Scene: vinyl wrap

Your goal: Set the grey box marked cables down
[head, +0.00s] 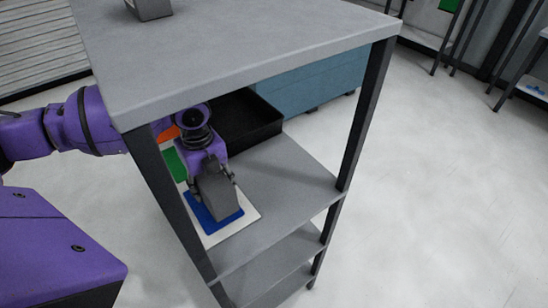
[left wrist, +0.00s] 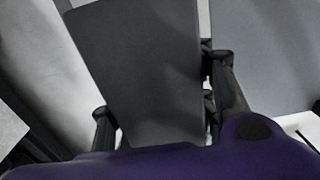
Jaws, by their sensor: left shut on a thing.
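My left gripper (head: 214,178) reaches into the shelf unit under its top board and is shut on a grey box (head: 219,198). The box is over a blue patch (head: 228,218) on a white sheet (head: 249,215) on the upper inner shelf; I cannot tell whether it touches. In the left wrist view the grey box (left wrist: 140,70) fills the middle between the fingers of the left gripper (left wrist: 158,120). No cables marking is readable in either view. My right gripper is not in view.
The shelf unit's top board (head: 240,45) and dark posts (head: 364,110) surround my arm. A black tray (head: 255,128) stands behind the gripper. Bare shelf (head: 285,175) lies to the right. A grey object (head: 150,8) is on top. A blue-grey cabinet (head: 315,80) stands behind.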

